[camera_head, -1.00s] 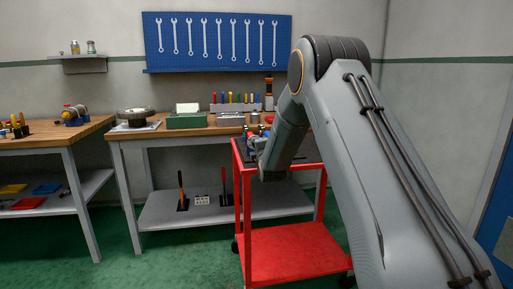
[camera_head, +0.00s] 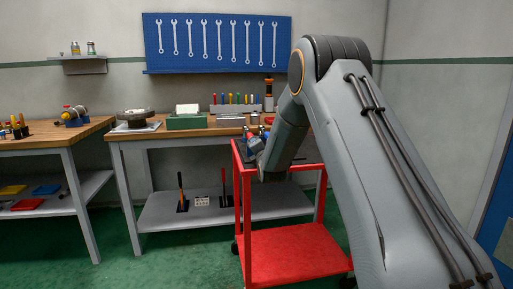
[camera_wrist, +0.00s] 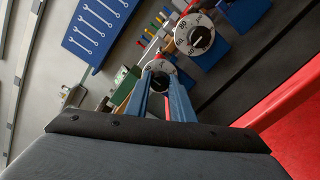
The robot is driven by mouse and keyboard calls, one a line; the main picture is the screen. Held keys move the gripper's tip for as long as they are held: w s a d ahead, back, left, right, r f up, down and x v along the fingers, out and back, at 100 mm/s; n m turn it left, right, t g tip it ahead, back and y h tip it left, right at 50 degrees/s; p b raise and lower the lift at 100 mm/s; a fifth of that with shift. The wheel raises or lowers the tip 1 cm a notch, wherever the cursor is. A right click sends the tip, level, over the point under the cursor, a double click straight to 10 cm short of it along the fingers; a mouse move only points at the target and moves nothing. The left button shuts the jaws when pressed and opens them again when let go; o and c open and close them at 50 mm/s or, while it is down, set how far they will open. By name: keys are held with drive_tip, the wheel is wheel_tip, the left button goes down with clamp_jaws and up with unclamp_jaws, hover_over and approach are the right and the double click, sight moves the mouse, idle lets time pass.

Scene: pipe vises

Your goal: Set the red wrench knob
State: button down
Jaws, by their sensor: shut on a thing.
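In the wrist view, my gripper (camera_wrist: 163,88) has its two blue fingers on either side of a round knob (camera_wrist: 160,76) with a white dial face and a black centre, and is shut on it. The colour of the wrench behind this knob is mostly hidden by the fingers. A second white dial knob (camera_wrist: 194,35), with numbers and a black pointer, is above and to the right, apart from the fingers. Some red shows near it. In the head view, my gripper is small over the cart's top, and the knobs cannot be made out.
Blue blocks (camera_wrist: 214,52) stand close to the second knob. The red cart (camera_head: 290,252) stands before the wooden workbench (camera_head: 160,131). A green box (camera_head: 187,122) and a tool rack (camera_head: 236,109) are on the bench. A blue pegboard of wrenches (camera_head: 217,62) hangs behind.

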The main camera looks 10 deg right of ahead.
drive_tip(key=c, duration=1.5)
unclamp_jaws()
drive_tip(key=s, duration=0.8)
drive_tip(key=shift+a, duration=0.1)
